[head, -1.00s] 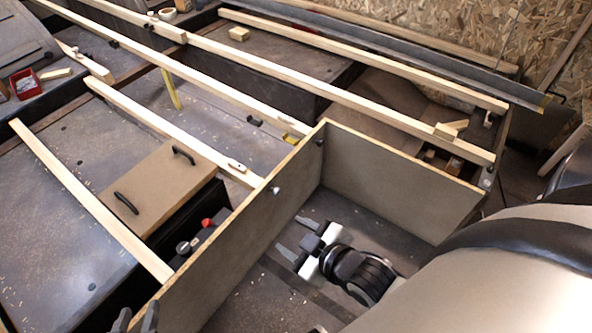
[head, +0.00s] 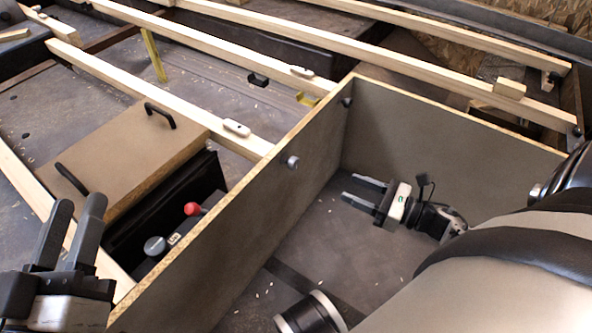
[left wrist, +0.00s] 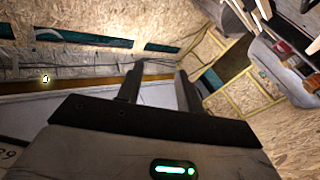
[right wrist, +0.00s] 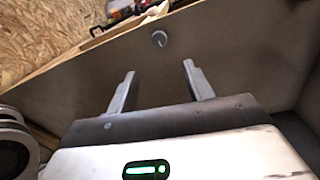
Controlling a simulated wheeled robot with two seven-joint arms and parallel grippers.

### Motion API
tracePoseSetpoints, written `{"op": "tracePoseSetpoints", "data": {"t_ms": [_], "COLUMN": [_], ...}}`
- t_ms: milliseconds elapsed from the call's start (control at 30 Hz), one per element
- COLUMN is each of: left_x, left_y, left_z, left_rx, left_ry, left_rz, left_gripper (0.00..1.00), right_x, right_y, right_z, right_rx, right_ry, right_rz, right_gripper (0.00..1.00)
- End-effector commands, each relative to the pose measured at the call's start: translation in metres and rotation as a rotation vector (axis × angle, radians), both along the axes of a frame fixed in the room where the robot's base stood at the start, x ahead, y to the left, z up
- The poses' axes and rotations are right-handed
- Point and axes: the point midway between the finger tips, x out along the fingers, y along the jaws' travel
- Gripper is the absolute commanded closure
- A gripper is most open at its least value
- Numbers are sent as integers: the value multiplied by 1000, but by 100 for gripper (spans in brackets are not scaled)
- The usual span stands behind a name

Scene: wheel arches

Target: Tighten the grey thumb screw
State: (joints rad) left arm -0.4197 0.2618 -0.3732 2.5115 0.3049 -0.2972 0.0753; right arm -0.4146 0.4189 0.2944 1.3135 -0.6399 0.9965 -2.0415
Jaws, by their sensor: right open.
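A grey thumb screw (head: 292,162) sticks out of the inner face of the long grey-brown panel (head: 235,235) in the head view. It also shows in the right wrist view (right wrist: 159,39), beyond the fingertips and centred between them. My right gripper (head: 347,188) is open and empty, inside the corner of the panels, to the right of the screw and apart from it. Its fingers point towards the long panel. My left gripper (head: 78,205) is at the lower left, on the other side of that panel, with its fingers apart and nothing between them.
A darker knob (head: 346,102) sits near the panel corner. Beyond the long panel are a grey knob (head: 154,246), a red knob (head: 193,209) and a brown lid (head: 130,165) with black handles. Pale wooden battens (head: 170,115) cross the area. The floor inside the corner is mostly clear.

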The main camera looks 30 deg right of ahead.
Motion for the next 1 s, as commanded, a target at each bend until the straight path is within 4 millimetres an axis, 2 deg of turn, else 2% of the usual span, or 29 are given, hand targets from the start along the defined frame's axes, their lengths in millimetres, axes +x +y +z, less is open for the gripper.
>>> {"op": "tracePoseSetpoints", "data": {"t_ms": [600,800,1000], "left_x": [2,0,-1], "left_y": [2,2,2], "left_z": [39,49,52], "left_rx": [87,104,110], "left_ry": [-360,-442,-465], "left_rz": [39,47,49], "left_gripper": [64,64,64], "right_x": [110,129,134], "right_y": [58,68,71], "right_z": [1,1,2], "right_rx": [4,5,5], "right_ry": [-2,1,1], "right_rz": [-1,0,-1], "right_gripper": [48,48,48]}}
